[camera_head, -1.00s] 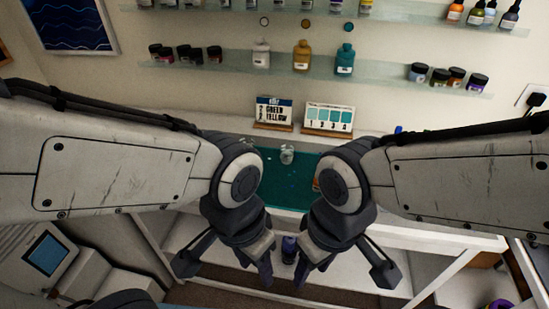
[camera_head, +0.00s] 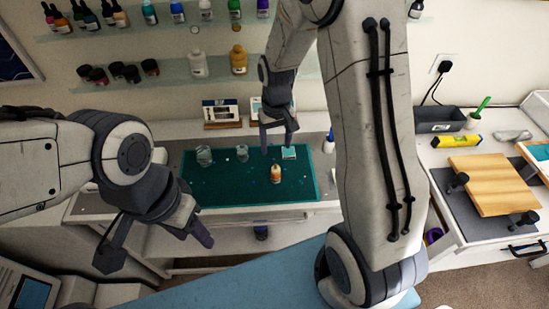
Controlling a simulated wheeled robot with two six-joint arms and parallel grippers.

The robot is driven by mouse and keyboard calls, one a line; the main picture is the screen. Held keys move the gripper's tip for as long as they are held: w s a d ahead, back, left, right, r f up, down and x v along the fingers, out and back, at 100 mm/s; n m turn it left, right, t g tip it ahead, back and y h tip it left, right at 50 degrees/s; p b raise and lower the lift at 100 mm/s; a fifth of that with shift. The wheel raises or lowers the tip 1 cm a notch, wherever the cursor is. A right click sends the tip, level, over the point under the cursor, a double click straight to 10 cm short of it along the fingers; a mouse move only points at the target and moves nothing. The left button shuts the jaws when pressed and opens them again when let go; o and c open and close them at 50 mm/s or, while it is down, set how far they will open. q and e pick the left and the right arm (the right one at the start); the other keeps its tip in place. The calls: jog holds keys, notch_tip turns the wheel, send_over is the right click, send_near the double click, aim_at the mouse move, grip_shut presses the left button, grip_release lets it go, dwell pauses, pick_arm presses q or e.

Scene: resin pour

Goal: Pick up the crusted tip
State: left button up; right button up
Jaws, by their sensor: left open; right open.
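I cannot make out the crusted tip for certain. A small bottle with an orange label (camera_head: 276,174) stands upright on the green mat (camera_head: 218,185); its narrow top is too small to judge. My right gripper (camera_head: 278,149) is open and empty, pointing down above the back right of the mat, just behind the bottle in the picture and apart from it. My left gripper (camera_head: 157,254) is open and empty, low in front of the table's left part, away from the mat.
A clear cup (camera_head: 204,155) and a small clear vessel (camera_head: 242,152) stand at the mat's back; a pale teal square (camera_head: 289,152) lies right of them. Sign cards (camera_head: 220,113) stand behind. A wooden board (camera_head: 490,184) lies on the right-hand bench. The mat's front left is clear.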

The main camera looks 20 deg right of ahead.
send_over(275, 168)
jog(key=f, duration=0.4)
jog(key=shift+s+d+f+p, duration=0.1)
jog(key=shift+s+f+p, duration=0.1)
jog(key=shift+f+p, duration=0.2)
jog(key=shift+w+f+p, duration=0.15)
jog(key=shift+f+p, duration=1.15)
jog(key=shift+f, duration=1.35)
grip_shut()
